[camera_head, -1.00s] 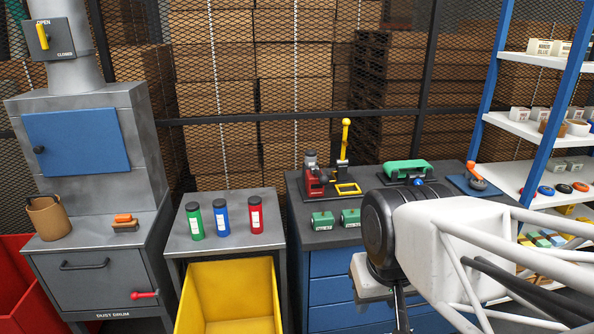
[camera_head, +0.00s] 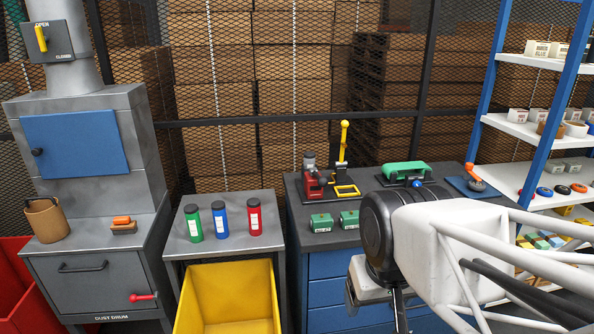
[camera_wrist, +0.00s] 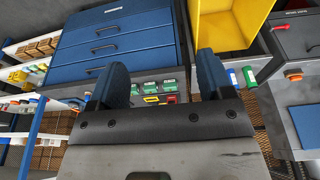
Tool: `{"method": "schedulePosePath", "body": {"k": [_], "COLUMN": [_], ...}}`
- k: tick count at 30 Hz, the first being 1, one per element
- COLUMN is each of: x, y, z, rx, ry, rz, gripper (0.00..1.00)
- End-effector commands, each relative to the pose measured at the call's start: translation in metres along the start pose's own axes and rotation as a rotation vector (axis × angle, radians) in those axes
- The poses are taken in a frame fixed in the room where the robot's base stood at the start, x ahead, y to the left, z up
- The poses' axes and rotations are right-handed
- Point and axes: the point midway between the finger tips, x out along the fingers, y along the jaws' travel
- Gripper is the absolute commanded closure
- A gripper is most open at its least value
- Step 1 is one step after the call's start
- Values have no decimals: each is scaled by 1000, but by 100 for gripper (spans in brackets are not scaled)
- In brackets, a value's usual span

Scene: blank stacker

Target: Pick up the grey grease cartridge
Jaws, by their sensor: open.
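Three cartridge-like cylinders with black caps and white labels stand upright on a small grey table: a green one (camera_head: 193,222), a blue one (camera_head: 221,218) and a red one (camera_head: 254,217). In the wrist view, the green (camera_wrist: 232,78) and blue (camera_wrist: 249,77) cylinders show upside down, right of the fingers. My gripper (camera_wrist: 160,80) is open and empty, its two dark blue fingers apart. In the head view my wrist hangs at the right, before the blue drawer cabinet, well away from the cylinders.
A yellow bin (camera_head: 228,300) sits below the small table (camera_head: 180,245). A grey drum cabinet (camera_head: 75,277) stands left, white shelves (camera_head: 515,130) right.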

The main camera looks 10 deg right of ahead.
Motion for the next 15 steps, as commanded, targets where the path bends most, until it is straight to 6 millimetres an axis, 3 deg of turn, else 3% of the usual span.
{"method": "schedulePosePath", "body": {"k": [15], "x": [-1], "y": [-2], "z": [-9], "rx": [25], "ry": [-1], "rz": [-14], "gripper": [16]}}
